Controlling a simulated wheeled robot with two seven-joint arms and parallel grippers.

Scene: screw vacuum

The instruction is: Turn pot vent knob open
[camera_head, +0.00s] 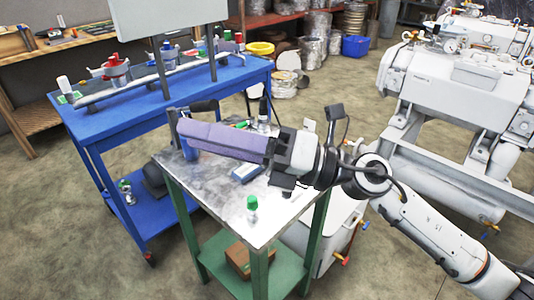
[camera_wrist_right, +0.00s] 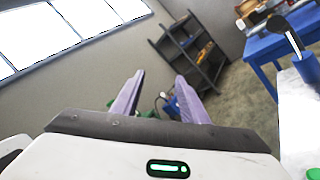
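My right gripper (camera_head: 184,132) reaches in from the right over the small green-legged table (camera_head: 210,210). Its long purple fingers point left, and in the right wrist view (camera_wrist_right: 160,78) they stand apart with nothing between them. My left gripper is not in view. I cannot pick out the pot vent knob for certain. A large white tank machine (camera_head: 455,75) with gauges and fittings stands at the right, well away from the fingers.
A green-capped bottle (camera_head: 252,205) and a blue box (camera_head: 246,172) are on the small table. A blue workbench (camera_head: 130,110) with red-topped parts (camera_head: 115,68) stands behind.

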